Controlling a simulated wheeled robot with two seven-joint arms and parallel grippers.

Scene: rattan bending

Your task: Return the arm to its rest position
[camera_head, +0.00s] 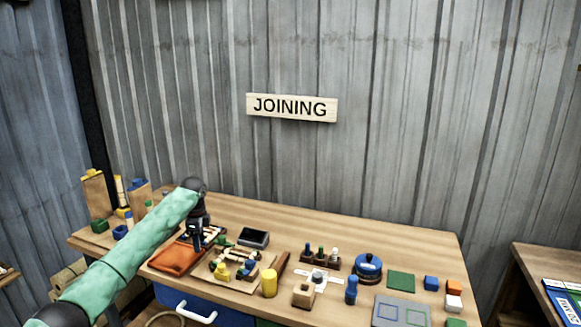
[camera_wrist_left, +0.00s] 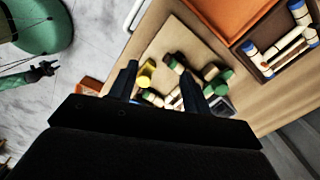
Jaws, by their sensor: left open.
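My left arm in its green sleeve comes in from the lower left in the head view. Yellow, green and pale pieces show between and beyond the fingers, on the light board (camera_wrist_left: 196,53). Nothing is seen held. My right gripper is not in the head view.
An orange tray (camera_head: 176,259) lies left of the board. A yellow cylinder (camera_head: 269,283), a peg rack (camera_head: 318,261), a blue round container (camera_head: 368,268) and a grey plate (camera_head: 399,311) stand to the right. Wooden blocks (camera_head: 96,193) stand at the left back. A corrugated wall closes the back.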

